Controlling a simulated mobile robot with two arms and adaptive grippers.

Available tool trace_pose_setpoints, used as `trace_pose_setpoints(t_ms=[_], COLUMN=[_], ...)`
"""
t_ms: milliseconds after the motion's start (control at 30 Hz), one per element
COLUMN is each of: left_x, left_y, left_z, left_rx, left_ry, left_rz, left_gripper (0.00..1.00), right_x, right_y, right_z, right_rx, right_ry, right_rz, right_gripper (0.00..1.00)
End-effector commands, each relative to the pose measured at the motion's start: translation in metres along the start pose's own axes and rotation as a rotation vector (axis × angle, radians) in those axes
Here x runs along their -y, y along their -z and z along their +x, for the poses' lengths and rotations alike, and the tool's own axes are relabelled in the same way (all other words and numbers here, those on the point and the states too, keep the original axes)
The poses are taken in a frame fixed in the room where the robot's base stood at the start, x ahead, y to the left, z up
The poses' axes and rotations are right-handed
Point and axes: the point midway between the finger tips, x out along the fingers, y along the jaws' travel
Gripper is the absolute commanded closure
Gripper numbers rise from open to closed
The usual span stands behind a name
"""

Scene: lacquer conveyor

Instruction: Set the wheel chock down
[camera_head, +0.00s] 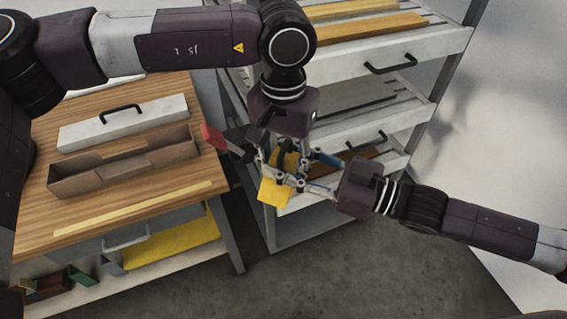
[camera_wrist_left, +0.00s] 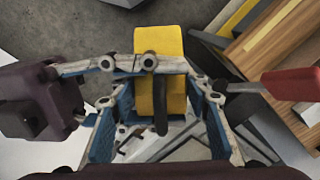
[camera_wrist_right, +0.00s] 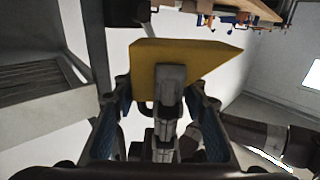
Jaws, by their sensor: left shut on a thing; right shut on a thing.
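The yellow wheel chock (camera_head: 273,191) is held in the air between the wood-topped bench and the shelf rack. It is wedge-shaped in the right wrist view (camera_wrist_right: 180,62), with a dark grip at its middle. In the left wrist view (camera_wrist_left: 160,80) it is a yellow block with a dark loop. My left gripper (camera_head: 284,174) comes down from above and is shut on the chock. My right gripper (camera_head: 292,166) reaches in from the right and is shut on it too. The fingers crowd together and hide part of the chock.
The wooden bench (camera_head: 60,213) at left carries an open brown tray (camera_head: 75,187) and a white drawer front (camera_head: 95,128). A red-handled thing (camera_head: 212,137) is close to the grippers. The shelf rack (camera_head: 425,52) stands behind. Grey floor (camera_head: 330,275) is open in front.

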Motion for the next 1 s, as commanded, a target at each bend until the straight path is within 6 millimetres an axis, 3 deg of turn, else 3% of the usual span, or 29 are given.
trace_pose_setpoints(t_ms=[133,167,333,733,1000], left_x=[0.000,0.000,0.000,0.000,0.000], left_y=[0.000,0.000,0.000,0.000,0.000], left_z=[0.000,-0.001,-0.001,-0.001,-0.001], left_rx=[0.000,-0.001,-0.001,-0.001,-0.001], left_ry=[-0.001,-0.001,-0.001,-0.001,-0.001], left_rz=[0.000,0.000,0.000,0.000,0.000], left_gripper=[0.92,0.93,0.93,0.93,0.93], right_x=[0.000,0.000,0.000,-0.001,-0.001], right_y=[0.002,0.002,0.001,0.000,-0.002], right_z=[0.000,0.000,0.000,-0.007,-0.049], right_rx=[-0.003,-0.003,-0.002,0.001,0.006], right_ry=[0.001,0.001,0.001,-0.001,-0.003], right_rz=[-0.001,-0.001,-0.001,-0.001,0.001], right_gripper=[0.96,0.59,0.40,0.40,0.40])
